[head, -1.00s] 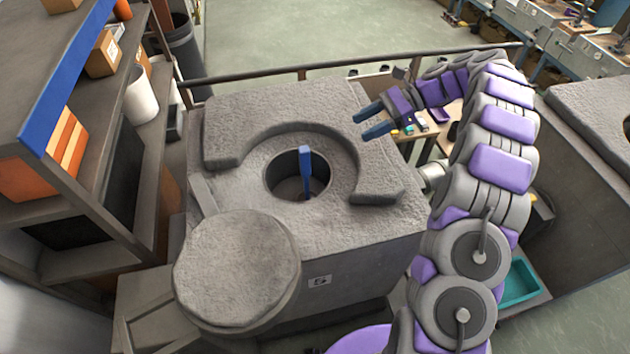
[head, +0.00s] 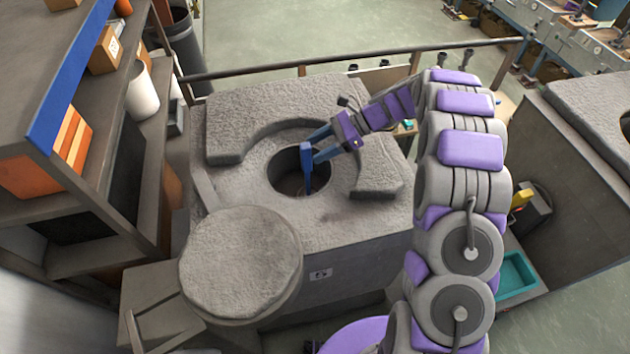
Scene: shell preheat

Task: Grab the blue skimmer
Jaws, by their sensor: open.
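The blue skimmer (head: 306,160) stands upright in the round opening of the grey furnace block, its handle rising above the rim. Its lower end is hidden inside the dark opening (head: 288,180). My gripper (head: 316,149) is open, with its blue fingers reaching in from the right at the upper part of the handle. The fingertips overlap the handle in the picture. I cannot tell whether they touch it or lie on both sides of it.
A thick round lid (head: 240,262) sits at the front left of the block. A raised curved rim (head: 380,178) partly surrounds the opening. A shelf with an orange box (head: 62,150) and white container (head: 142,92) stands left. A metal rail (head: 350,61) runs behind.

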